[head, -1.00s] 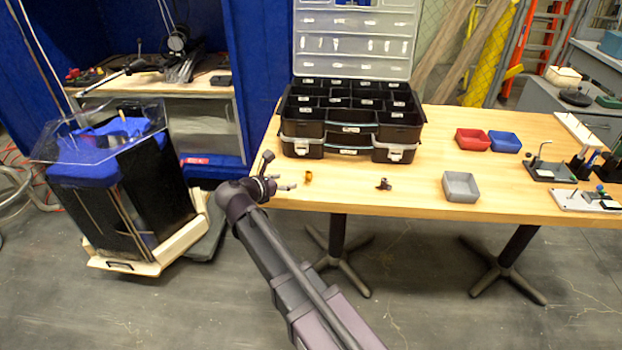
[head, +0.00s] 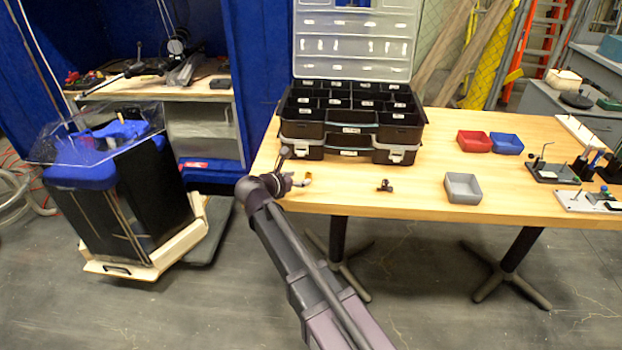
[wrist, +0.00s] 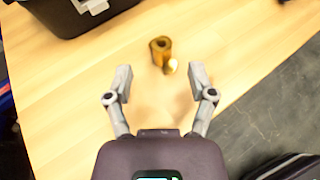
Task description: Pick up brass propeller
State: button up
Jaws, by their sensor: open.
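The brass propeller (wrist: 161,52) stands on the wooden table as a small gold piece with a round hole in its top. In the head view the brass propeller (head: 308,176) is partly hidden by my gripper (head: 301,182), which is low at the table's front left. My gripper (wrist: 160,78) is open and empty, with one finger on either side of the line to the brass piece. The two do not appear to touch.
A black organizer case (head: 350,130) with its lid up stands behind. A small dark part (head: 384,186) lies to the right, with a grey bin (head: 462,188), a red bin (head: 474,141) and a blue bin (head: 506,143) further right. The table's front edge is close to my gripper.

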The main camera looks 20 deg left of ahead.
aim_at(306, 176)
jog(key=shift+b+x, duration=0.85)
jog(key=shift+x, duration=1.5)
grip_shut()
